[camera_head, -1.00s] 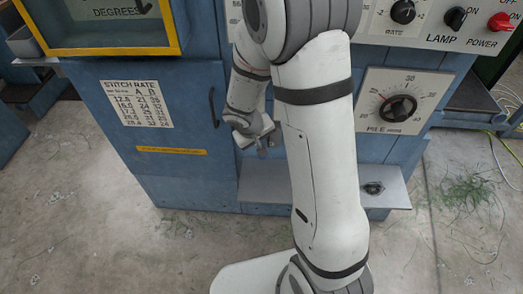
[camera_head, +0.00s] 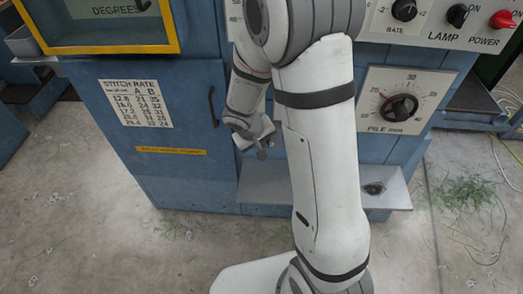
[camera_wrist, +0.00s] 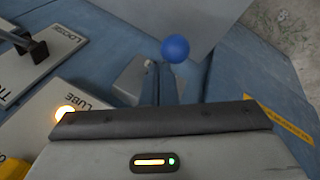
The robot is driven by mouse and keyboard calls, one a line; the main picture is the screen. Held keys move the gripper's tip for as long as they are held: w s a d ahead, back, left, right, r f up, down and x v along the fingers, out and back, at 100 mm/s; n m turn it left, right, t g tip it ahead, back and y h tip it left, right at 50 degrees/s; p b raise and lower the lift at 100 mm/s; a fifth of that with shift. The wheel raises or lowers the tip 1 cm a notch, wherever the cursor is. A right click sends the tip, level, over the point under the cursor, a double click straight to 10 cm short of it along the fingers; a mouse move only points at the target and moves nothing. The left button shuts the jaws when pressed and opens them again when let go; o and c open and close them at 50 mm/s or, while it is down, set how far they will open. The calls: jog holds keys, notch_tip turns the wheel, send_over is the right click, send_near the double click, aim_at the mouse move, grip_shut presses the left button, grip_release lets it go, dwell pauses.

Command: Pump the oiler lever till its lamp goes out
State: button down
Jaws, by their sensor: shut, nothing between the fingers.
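The oiler's lever shows in the wrist view as a blue ball knob (camera_wrist: 175,49) just beyond my fingertips. A grey block (camera_wrist: 133,78) sits beside it, partly behind my fingers. The LUBE plate (camera_wrist: 90,125) is at the left, and its lamp (camera_wrist: 63,113) glows bright orange. My gripper (camera_wrist: 163,72) is shut and empty, with its fingers pointing at the knob; whether they touch it I cannot tell. In the head view my gripper (camera_head: 262,152) is low in front of the blue cabinet, above the grey ledge. The lever and lamp cannot be made out there.
The blue cabinet (camera_head: 180,185) carries a stitch rate chart (camera_head: 136,103), a door handle (camera_head: 212,107) and a pile dial (camera_head: 400,105). The grey ledge (camera_head: 395,190) juts out at its foot. Another plate with a dark lever (camera_wrist: 38,50) is at upper left in the wrist view.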

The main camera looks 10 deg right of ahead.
jog(key=shift+s+a+f+b, duration=0.1)
jog(key=shift+s+f+b, duration=0.3)
jog(key=shift+f+b, duration=0.65)
jog(key=shift+s+a+f+b, duration=0.15)
jog(key=shift+s+f+b, duration=0.25)
jog(key=shift+f+b, duration=0.65)
jog(key=shift+s+a+f+b, duration=0.1)
jog(key=shift+s+f+b, duration=0.4)
jog(key=shift+b, duration=0.95)
dwell(2.4)
jog(key=shift+w+f, duration=0.1)
dwell(0.4)
jog(key=shift+w+d+r+p, duration=0.15)
jog(key=shift+w+r+p, duration=0.35)
jog(key=shift+r+p, duration=0.55)
jog(key=shift+w+d+r+p, duration=0.15)
jog(key=shift+w+r+p, duration=0.55)
jog(key=shift+r, duration=0.55)
jog(key=shift+w+d+r+p, duration=0.15)
jog(key=shift+w+r+p, duration=0.2)
jog(key=shift+r+p, duration=0.75)
